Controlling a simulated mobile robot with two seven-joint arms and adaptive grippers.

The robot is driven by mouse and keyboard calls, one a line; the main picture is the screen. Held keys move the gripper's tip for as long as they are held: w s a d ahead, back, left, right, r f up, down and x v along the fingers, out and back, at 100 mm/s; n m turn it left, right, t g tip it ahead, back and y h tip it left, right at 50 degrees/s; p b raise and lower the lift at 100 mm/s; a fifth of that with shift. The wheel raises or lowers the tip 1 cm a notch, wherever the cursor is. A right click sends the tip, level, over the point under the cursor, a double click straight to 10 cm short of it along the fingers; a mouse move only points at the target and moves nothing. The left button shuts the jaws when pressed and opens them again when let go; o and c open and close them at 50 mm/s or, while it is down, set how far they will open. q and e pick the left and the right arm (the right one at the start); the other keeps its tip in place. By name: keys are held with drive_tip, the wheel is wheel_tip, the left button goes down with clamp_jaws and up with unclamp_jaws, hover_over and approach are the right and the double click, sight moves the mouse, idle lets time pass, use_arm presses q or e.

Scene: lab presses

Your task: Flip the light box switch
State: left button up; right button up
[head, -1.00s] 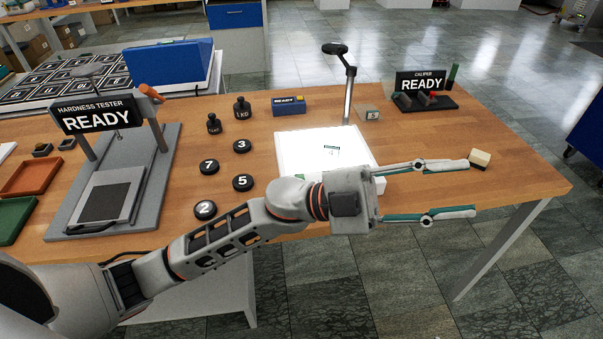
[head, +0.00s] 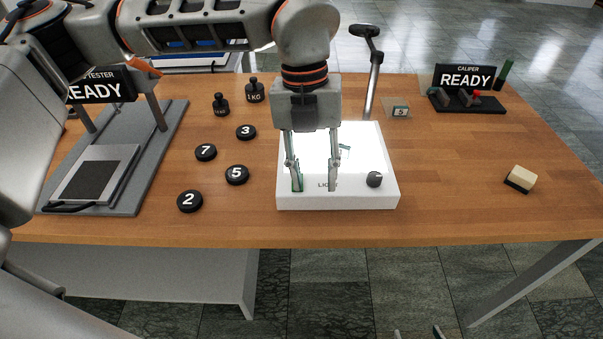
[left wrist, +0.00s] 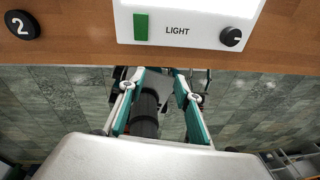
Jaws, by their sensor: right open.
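The light box (head: 389,190) is a white box with a brightly glowing top, near the table's front edge in the head view. Its green switch (left wrist: 141,27) shows clearly in the left wrist view, left of the LIGHT label; in the head view my left gripper's finger partly covers it. My left gripper (head: 312,189) points down over the front of the box, fingers apart, with nothing between them. Whether a fingertip touches the box or switch I cannot tell. Only the tips of my right gripper (head: 418,333) show at the bottom edge, apart, in front of the table.
A black knob (head: 375,180) sits at the box's front right. Numbered black discs (head: 237,175) lie left of the box. A lamp (head: 372,75) stands behind it. An eraser-like block (head: 521,179) lies to the right, with clear table between.

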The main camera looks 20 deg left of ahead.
use_arm(q)
drive_tip(key=shift+n+t+y, duration=0.5)
drive_tip(key=shift+n+y, duration=0.2)
drive_tip(key=shift+n, duration=0.1)
drive_tip(key=w+a, duration=0.1)
drive_tip(key=a, duration=0.1)
drive_tip(key=w+a+r, duration=0.1)
drive_tip(key=w+a, duration=0.1)
drive_tip(key=shift+r, duration=0.2)
drive_tip(key=shift+f, duration=3.8)
clamp_jaws()
